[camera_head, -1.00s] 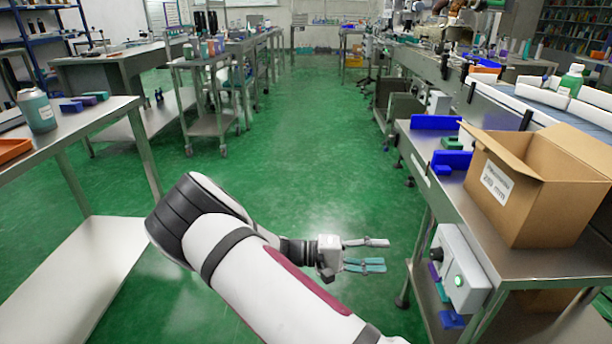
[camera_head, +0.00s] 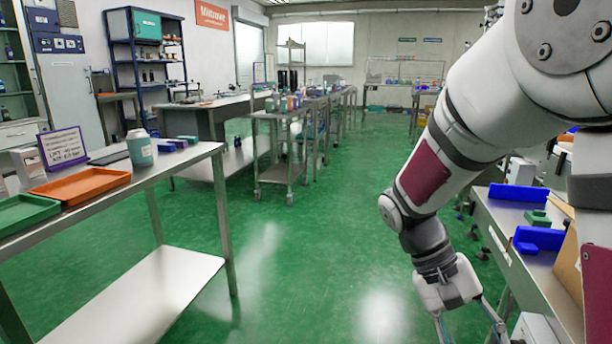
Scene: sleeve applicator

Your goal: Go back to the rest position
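My gripper (camera_head: 467,322) hangs at the lower right, pointing down, with its wrist above it. Its two fingers are spread apart, with nothing visible between them. The fingertips run off the bottom edge of the picture. The gripper hangs in front of the green floor, just left of the steel workbench (camera_head: 508,237) on the right. My arm comes down from the upper right, bent at the joints, and covers much of that side.
At the left, a steel table (camera_head: 205,152) holds an orange tray (camera_head: 82,184), a green tray (camera_head: 22,212) and a teal-labelled jar (camera_head: 140,150). Blue holders (camera_head: 540,238) sit on the right workbench. A trolley (camera_head: 274,173) stands farther back. The green floor (camera_head: 300,270) between is clear.

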